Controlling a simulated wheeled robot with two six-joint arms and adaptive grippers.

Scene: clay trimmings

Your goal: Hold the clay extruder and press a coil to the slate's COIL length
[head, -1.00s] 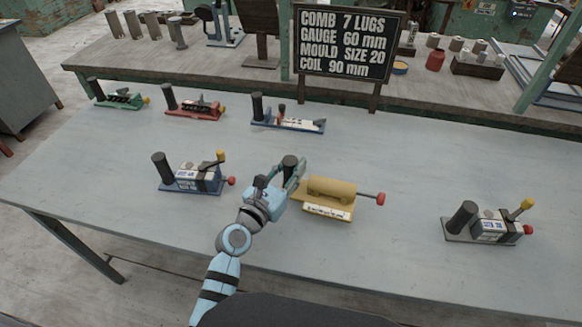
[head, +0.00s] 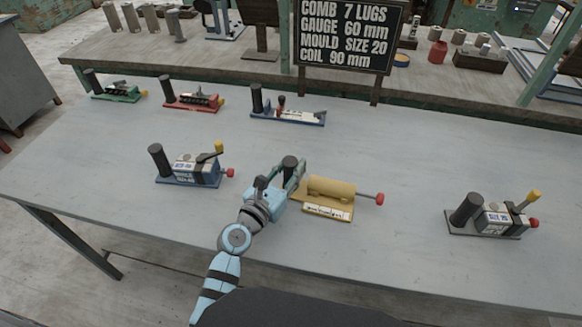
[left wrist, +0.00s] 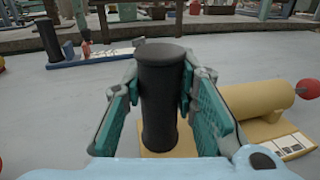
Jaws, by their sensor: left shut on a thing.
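The clay extruder (head: 333,192) is the yellow tool with a horizontal barrel, a red knob at its right end and a marked white scale on its front edge. It sits on the table, and its barrel also shows in the left wrist view (left wrist: 258,105). My left gripper (head: 291,172) is shut around its upright black handle (left wrist: 161,95), with a teal pad on each side. The slate (head: 347,38) reads COIL 90 mm, under COMB 7 LUGS, GAUGE 60 mm and MOULD SIZE 20. I cannot make out a coil. My right gripper is out of view.
A blue tool (head: 190,168) stands to the left and a grey one (head: 492,216) to the right. Green (head: 117,91), red (head: 192,97) and blue-based (head: 288,108) tools line the table's back. The front of the table (head: 400,260) is clear.

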